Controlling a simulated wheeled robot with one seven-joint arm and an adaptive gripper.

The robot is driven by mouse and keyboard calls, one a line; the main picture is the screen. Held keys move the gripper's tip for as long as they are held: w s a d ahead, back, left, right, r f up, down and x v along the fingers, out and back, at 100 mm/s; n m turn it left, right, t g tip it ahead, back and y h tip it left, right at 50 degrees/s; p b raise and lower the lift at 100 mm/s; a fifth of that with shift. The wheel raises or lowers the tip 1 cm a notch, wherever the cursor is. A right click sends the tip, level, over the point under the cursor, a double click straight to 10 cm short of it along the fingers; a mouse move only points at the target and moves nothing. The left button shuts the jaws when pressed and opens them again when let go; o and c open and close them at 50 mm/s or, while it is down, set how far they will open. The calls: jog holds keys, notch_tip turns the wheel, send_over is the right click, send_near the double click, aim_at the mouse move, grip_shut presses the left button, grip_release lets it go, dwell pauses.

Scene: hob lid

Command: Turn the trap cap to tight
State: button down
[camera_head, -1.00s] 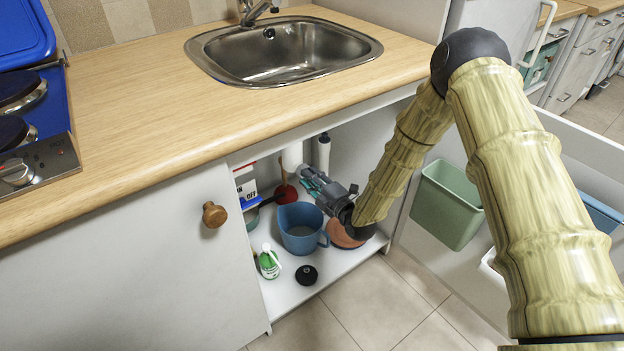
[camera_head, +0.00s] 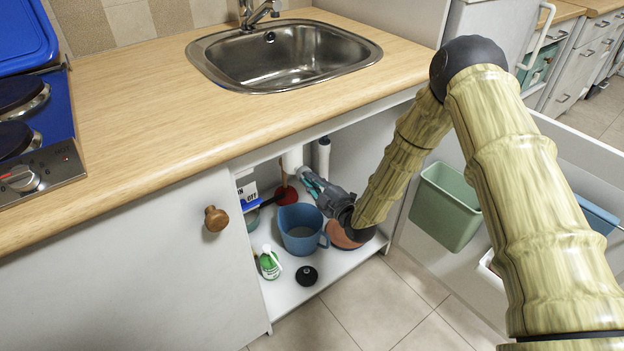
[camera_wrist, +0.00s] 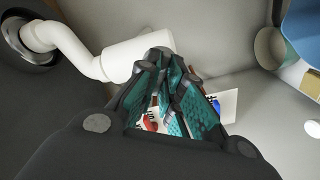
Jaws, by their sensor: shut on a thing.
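The white trap (camera_wrist: 135,58) with its bent pipe hangs under the sink; its lower part also shows in the head view (camera_head: 292,160). My gripper (camera_wrist: 170,68) reaches into the open cupboard, its teal-padded fingers closed at the end of the white trap body. It is shut on the trap cap, which the fingers almost wholly hide. In the head view my gripper (camera_head: 308,182) lies above the blue jug and right beside the trap. The cap's markings and its angle cannot be seen.
A blue jug (camera_head: 300,228), a green-white bottle (camera_head: 269,263) and a black round object (camera_head: 306,275) stand on the cupboard floor. A red plunger (camera_head: 286,194) and an ON/OFF card (camera_head: 247,193) are behind. A green bin (camera_head: 446,207) hangs on the right door.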

jog(key=shift+d+f+m+b, duration=0.1)
jog(key=shift+m+b, duration=0.2)
jog(key=shift+m, duration=7)
jog(key=shift+d+m+b, duration=0.1)
jog(key=shift+m+b, duration=0.15)
jog(key=shift+m, duration=7.05)
jog(key=c, duration=1.6)
grip_release()
jog(key=shift+o, duration=0.2)
jog(key=shift+a, duration=0.2)
